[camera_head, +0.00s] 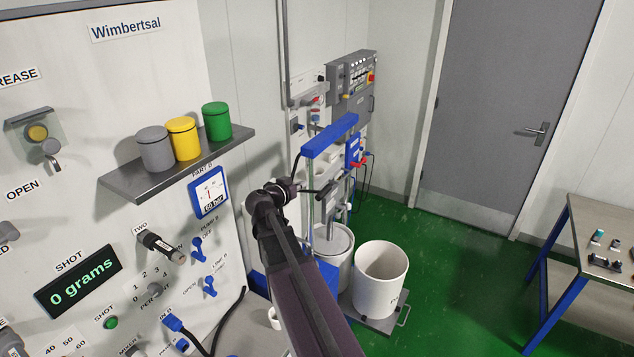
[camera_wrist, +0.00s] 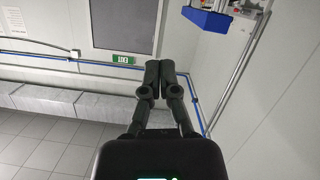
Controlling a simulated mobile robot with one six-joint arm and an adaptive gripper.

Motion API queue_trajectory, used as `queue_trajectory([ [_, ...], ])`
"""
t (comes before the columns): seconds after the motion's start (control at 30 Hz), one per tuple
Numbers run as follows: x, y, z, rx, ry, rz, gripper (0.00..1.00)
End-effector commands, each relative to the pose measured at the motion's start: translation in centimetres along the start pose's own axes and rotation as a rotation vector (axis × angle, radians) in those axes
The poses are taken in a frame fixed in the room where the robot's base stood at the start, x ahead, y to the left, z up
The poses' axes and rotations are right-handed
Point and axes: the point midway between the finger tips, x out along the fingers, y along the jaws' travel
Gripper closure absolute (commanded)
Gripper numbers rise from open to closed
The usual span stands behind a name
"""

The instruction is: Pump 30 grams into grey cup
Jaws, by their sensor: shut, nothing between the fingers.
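The grey cup (camera_head: 156,150) looks like a lidded canister. It stands upright at the left of the metal shelf (camera_head: 130,186), beside a yellow one (camera_head: 183,140) and a green one (camera_head: 217,122). The shot display (camera_head: 82,285) reads 0 grams. Below it are a green shot button (camera_head: 110,322) and a per-shot selector (camera_head: 153,290). A gauge (camera_head: 209,195) labelled Part B reads 60 bar. Two blue levers, the pump lever (camera_head: 198,248) and the line lever (camera_head: 209,288), sit under it. My gripper (camera_wrist: 160,72) is shut and empty, away from the cups.
A blue-legged table (camera_head: 590,262) is at the right. A grey door (camera_head: 502,110) is at the back. The green floor between is clear.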

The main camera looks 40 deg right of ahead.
Motion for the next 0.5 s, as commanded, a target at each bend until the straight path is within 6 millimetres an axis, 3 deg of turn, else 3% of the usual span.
queue_trajectory([
  [0.5,0.41,-0.24,0.10,-0.001,0.000,-0.002,1.00],
])
